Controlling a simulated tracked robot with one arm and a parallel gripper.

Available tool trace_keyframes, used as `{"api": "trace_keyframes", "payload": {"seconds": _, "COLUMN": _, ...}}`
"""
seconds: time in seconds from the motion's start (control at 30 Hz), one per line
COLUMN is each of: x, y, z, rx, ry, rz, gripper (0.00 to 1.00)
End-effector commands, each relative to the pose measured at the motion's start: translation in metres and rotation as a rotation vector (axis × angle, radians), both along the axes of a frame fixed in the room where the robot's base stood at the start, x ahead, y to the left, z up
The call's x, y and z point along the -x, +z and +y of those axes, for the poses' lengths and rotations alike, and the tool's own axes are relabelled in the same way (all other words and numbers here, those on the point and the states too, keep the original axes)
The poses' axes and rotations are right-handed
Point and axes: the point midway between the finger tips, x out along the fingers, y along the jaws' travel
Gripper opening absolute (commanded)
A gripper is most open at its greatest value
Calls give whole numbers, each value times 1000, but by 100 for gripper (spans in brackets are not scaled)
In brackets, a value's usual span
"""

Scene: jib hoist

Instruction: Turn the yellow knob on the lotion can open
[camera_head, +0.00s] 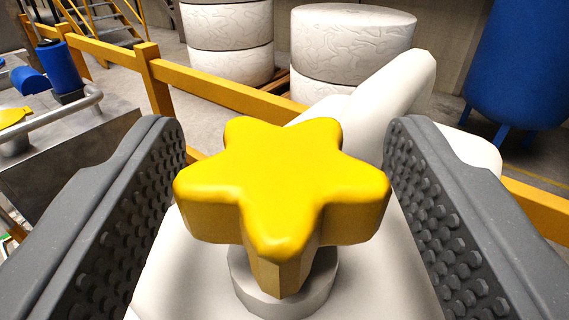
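The yellow knob (282,180) is star-shaped and sits in the middle of the head camera view. It stands on a short grey collar (290,292) on top of the white lotion can (185,290). A thick white handle or spout (385,95) rises behind the knob. My gripper (285,145) is open, with one dark grey studded finger on each side of the knob.
A yellow rail (225,92) runs behind the can. Beyond it stand white wrapped drums (350,45) and a blue tank (520,65) on legs. At left is a metal unit (60,150) with a pipe and blue parts. Yellow stairs (105,18) are at the back left.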

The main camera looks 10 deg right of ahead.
Motion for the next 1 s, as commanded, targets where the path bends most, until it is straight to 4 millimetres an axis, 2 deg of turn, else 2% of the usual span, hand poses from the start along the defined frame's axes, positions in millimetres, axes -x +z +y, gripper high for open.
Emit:
{"api": "trace_keyframes", "payload": {"seconds": 0.23, "x": 1, "y": 0, "z": 1, "rx": 0, "ry": 0, "rz": 1, "gripper": 59}}
{"api": "trace_keyframes", "payload": {"seconds": 0.37, "x": 9, "y": -1, "z": 2, "rx": -1, "ry": -1, "rz": 2, "gripper": 59}}
{"api": "trace_keyframes", "payload": {"seconds": 0.53, "x": 29, "y": -2, "z": 6, "rx": -2, "ry": -2, "rz": 2, "gripper": 59}}
{"api": "trace_keyframes", "payload": {"seconds": 1.0, "x": 101, "y": -4, "z": 22, "rx": -3, "ry": -1, "rz": 2, "gripper": 59}}
